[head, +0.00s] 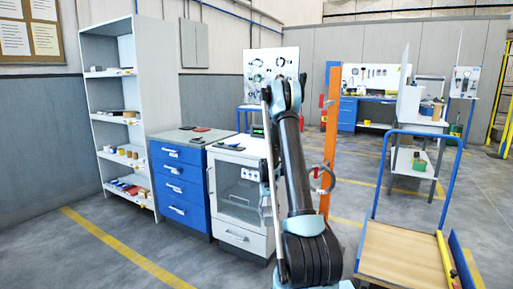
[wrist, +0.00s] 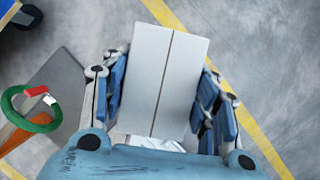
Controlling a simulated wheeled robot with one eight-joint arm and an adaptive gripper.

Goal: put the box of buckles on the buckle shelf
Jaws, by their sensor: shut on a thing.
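My gripper (wrist: 162,100) shows in the wrist view with its blue-padded fingers on either side of a pale grey box (wrist: 150,70). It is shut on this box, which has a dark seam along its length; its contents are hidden. In the head view my arm rises in the middle, and I cannot make out the gripper or the box. A tall pale shelf unit (head: 137,75) stands at the left with several boards holding small goods. Its labels are too small to read, so I cannot tell which board is for buckles.
A blue drawer cabinet (head: 180,183) and a white cabinet (head: 239,195) stand right of the shelf unit. An orange post (head: 330,150) stands right of my arm. A wooden-decked cart (head: 400,255) is at the lower right. Floor before the shelf unit is clear.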

